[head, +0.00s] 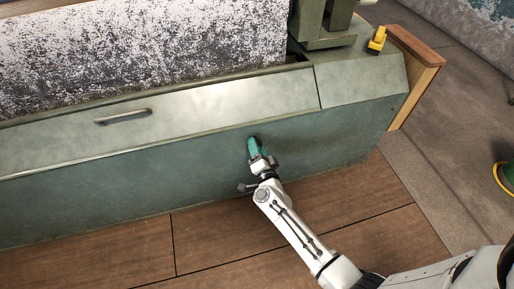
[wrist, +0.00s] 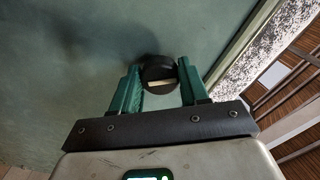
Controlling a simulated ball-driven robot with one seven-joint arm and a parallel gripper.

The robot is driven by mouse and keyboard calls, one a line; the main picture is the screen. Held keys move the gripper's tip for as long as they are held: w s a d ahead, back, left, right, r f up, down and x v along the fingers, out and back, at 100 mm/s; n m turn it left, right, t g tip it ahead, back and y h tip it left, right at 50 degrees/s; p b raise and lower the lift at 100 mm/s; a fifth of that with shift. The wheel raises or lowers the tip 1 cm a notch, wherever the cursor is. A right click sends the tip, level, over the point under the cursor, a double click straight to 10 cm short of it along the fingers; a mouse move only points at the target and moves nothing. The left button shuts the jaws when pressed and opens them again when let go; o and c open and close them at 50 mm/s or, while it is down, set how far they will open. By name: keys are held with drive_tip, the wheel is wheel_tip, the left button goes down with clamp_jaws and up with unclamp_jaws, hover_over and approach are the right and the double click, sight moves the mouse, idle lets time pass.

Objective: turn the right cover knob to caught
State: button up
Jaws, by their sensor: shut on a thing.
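The right cover knob (wrist: 158,70) is a round black knob with a pale bar across its face, on the green front panel (head: 140,195). In the wrist view the bar lies nearly crosswise, slightly tilted. My gripper (wrist: 159,75) has its two green fingers on either side of the knob, shut on it. In the head view my gripper (head: 256,147) meets the panel below the pale cover (head: 210,103), and hides most of the knob there. I cannot read any mark for caught.
The cover carries a dark handle (head: 122,116) at its left. A yellow object (head: 377,40) sits on the machine's right end, near a wooden end board (head: 415,75). A yellow-and-green object (head: 505,178) stands at the far right. The plank floor (head: 120,255) before the panel is clear.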

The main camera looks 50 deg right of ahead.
drive_tip(key=m, duration=0.6)
drive_tip(key=shift+m, duration=0.3)
idle(0.4)
drive_tip(key=o, duration=1)
drive_tip(key=shift+o, duration=0.2)
drive_tip(key=p+v, duration=0.1)
drive_tip(key=v, duration=1)
drive_tip(key=shift+w, duration=0.1)
